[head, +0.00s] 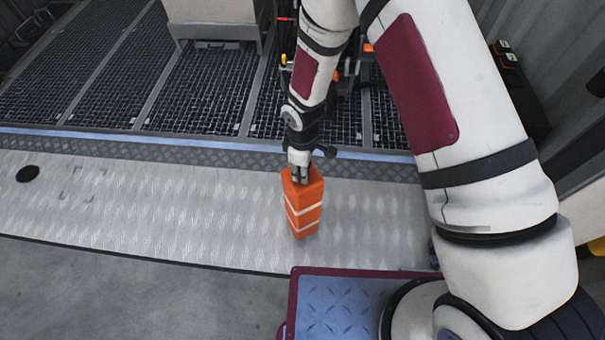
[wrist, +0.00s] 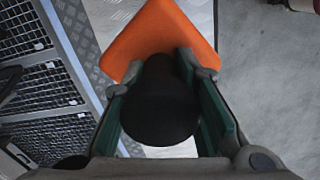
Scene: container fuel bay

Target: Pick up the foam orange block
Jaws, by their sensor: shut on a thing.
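The foam orange block (head: 303,212) is tall, with pale bands around it, and stands about upright over the light metal tread plate in the head view. My gripper (head: 299,177) reaches down onto its top and is shut on it. In the wrist view the orange block (wrist: 158,35) shows beyond the fingertips. The two green-lined fingers of my gripper (wrist: 166,72) flank a dark rounded shape, which hides part of the block. I cannot tell whether the block's base touches the plate.
The tread plate (head: 140,205) is clear to the left, with one dark round spot (head: 27,173). Dark grating (head: 200,90) lies behind it, with a pale box-like stand (head: 213,15) at the back. Bare grey floor (head: 130,295) lies in front.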

